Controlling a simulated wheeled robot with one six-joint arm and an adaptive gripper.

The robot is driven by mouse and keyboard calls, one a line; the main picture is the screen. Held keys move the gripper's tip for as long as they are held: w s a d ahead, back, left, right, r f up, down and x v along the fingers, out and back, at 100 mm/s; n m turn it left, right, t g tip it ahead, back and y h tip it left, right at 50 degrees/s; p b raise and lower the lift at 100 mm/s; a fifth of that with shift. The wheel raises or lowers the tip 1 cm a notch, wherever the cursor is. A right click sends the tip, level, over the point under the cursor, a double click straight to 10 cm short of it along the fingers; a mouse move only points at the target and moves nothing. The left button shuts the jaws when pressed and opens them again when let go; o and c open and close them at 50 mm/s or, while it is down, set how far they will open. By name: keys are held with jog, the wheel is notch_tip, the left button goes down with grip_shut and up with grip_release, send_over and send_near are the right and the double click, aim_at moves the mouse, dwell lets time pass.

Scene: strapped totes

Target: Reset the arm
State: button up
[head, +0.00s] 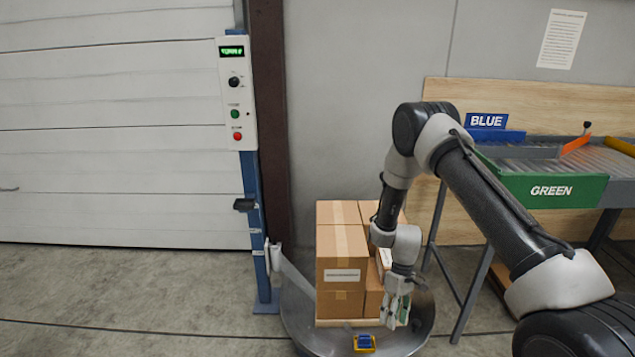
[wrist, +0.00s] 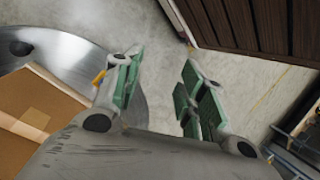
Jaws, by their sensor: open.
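My gripper (head: 397,308) hangs low in the head view, fingers pointing down, in front of the right side of a stack of cardboard boxes (head: 341,245). In the wrist view my gripper (wrist: 157,88) shows two green-padded fingers spread apart with nothing between them. Bare concrete floor lies beyond the gap. My arm reaches in from the lower right, bends at a raised elbow and drops to the gripper. A cardboard box (wrist: 35,110) lies left of the fingers in the wrist view.
The boxes stand on a round metal turntable (head: 300,318), with a small yellow and blue item (head: 364,343) near its front. A blue post with a control panel (head: 236,95) stands left. A sorting bench with a green GREEN panel (head: 550,191) stands right. Floor at left is clear.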

jog(key=s+d+r+m, duration=0.2)
jog(key=r, duration=0.8)
jog(key=s+d+r+m+t, duration=0.1)
jog(key=s+d+r, duration=0.1)
jog(key=r, duration=0.9)
jog(key=s+d+r+m, duration=0.2)
jog(key=r, duration=0.8)
jog(key=s+d+r+m+t, duration=0.1)
jog(key=s+d+r+t, duration=0.2)
jog(key=s+r, duration=0.4)
jog(key=s+d+r+m+t+h, duration=0.1)
jog(key=s+d+r+t, duration=0.3)
jog(key=s+r, duration=0.4)
notch_tip(320, 180, up, 7)
jog(key=shift+s+d+f+t, duration=0.1)
jog(key=shift+s+d+t, duration=0.15)
jog(key=shift+t, duration=0.35)
